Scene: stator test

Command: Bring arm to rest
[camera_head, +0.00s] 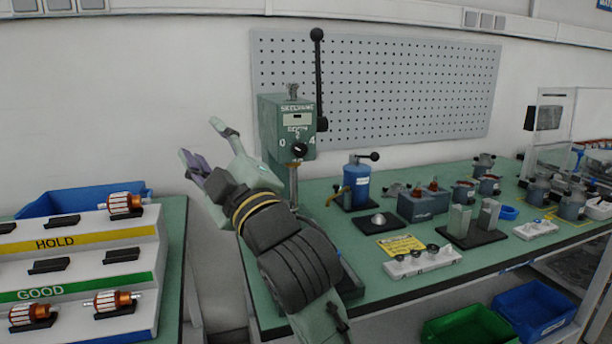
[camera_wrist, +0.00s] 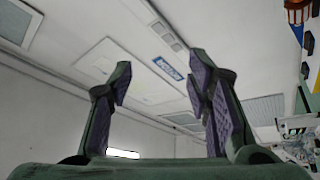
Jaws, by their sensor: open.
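My gripper (camera_head: 208,150) is raised in front of the green press, at the gap between the two benches, in the head view. Its fingers spread apart and point up and to the left, with nothing between them. In the wrist view my gripper (camera_wrist: 165,100) shows two purple-padded fingers wide apart, with only wall and ceiling beyond them. My dark forearm covers part of the right bench's left end and the lower part of the press.
The green press (camera_head: 286,122) with a black lever stands close behind my arm. The right bench (camera_head: 370,285) holds a blue canister (camera_head: 357,186) and several small parts. At left, a stepped rack (camera_head: 80,258) holds orange rotors. Blue (camera_head: 535,308) and green bins sit low at right.

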